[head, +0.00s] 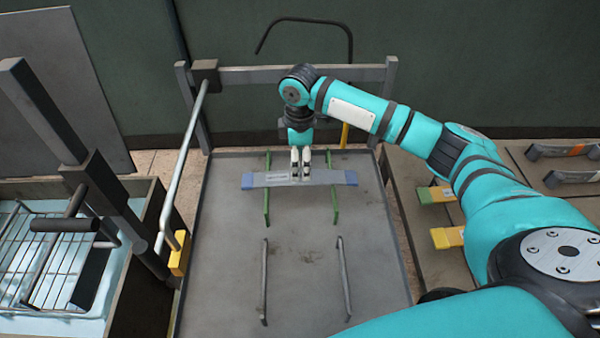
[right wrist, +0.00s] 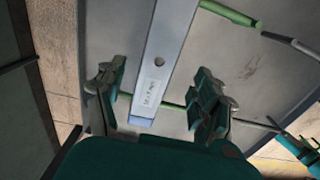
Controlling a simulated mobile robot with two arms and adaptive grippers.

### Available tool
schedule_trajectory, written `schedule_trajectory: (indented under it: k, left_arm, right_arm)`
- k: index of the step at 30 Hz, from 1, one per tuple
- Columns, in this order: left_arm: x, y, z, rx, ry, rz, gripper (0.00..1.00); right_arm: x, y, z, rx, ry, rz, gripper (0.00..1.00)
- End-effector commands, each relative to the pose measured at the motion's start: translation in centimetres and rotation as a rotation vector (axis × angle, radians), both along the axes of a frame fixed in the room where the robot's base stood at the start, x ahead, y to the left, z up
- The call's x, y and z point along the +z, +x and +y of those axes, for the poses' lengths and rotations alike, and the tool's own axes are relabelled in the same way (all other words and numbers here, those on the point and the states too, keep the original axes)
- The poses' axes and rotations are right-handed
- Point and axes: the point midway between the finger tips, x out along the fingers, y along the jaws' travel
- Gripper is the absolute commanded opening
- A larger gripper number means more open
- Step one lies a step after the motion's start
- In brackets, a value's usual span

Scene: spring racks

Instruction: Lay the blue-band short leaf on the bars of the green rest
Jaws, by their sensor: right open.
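The blue-band short leaf (head: 270,180) is a flat grey bar with blue ends, lying crosswise over both bars of the green rest (head: 335,205). In the right wrist view the leaf (right wrist: 168,50) runs between my fingers, its blue end nearest, and the green bars (right wrist: 228,12) show under it. My right gripper (head: 300,165) is at the middle of the leaf, with its jaws open. In the right wrist view its fingers (right wrist: 158,100) stand apart on either side of the leaf, with gaps. My left gripper is not in view.
A bare grey pair of bars (head: 344,275) stands nearer on the same grey table (head: 300,310). A right-hand bench holds a green-ended leaf (head: 437,194), a yellow-ended leaf (head: 448,237) and more leaves. A wire basket (head: 50,262) and dark posts stand at left.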

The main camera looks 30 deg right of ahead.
Motion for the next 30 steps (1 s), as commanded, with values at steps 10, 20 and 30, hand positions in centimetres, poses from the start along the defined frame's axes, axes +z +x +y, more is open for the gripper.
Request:
schedule_trajectory:
  k: [10, 20, 30]
  left_arm:
    - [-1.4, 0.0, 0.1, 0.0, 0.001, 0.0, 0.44]
    - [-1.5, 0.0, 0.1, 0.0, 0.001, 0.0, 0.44]
    - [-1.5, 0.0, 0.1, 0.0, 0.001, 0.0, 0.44]
  right_arm:
    - [6.5, 0.0, 0.0, 0.0, 0.0, -0.001, 0.7]
    - [7.7, 0.0, 0.0, 0.0, 0.0, 0.001, 0.7]
    - [7.7, 0.0, 0.0, 0.0, 0.0, 0.001, 0.7]
